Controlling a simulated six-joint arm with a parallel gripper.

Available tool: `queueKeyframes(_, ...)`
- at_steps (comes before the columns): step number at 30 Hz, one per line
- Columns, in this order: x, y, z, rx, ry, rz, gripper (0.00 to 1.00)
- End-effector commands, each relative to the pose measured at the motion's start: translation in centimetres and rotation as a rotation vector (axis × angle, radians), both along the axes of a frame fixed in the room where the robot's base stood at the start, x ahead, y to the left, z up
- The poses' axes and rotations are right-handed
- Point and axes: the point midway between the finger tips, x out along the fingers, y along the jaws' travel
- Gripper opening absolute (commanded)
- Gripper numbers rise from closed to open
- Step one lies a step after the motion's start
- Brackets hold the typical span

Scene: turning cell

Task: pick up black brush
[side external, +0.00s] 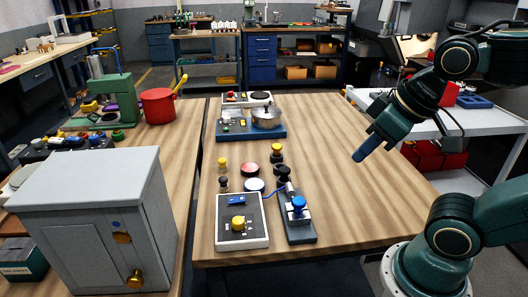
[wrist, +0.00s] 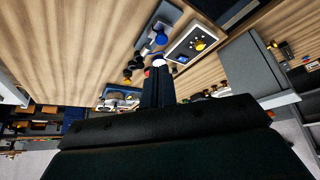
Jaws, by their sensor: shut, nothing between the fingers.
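I cannot pick out a black brush with certainty in either view. My gripper (side external: 364,153) is above the right part of the table, pointing down and left, apart from these pieces. Its fingers are together and empty; they also show in the wrist view (wrist: 158,88), where they cover part of the table.
A grey panel with a yellow knob (side external: 239,228) and a fixture with a blue knob (side external: 299,210) sit at the table's front. A metal bowl (side external: 265,118) stands on a blue base at the back. A grey cabinet (side external: 95,210) is at left. The table's right side is clear.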

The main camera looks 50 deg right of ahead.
Motion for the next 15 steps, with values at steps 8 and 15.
queueKeyframes(8, 0.00, 0.00, 0.00, 0.000, 0.000, 0.000, 0.00)
queueKeyframes(15, 0.00, 0.00, 0.00, 0.000, 0.000, 0.000, 0.37)
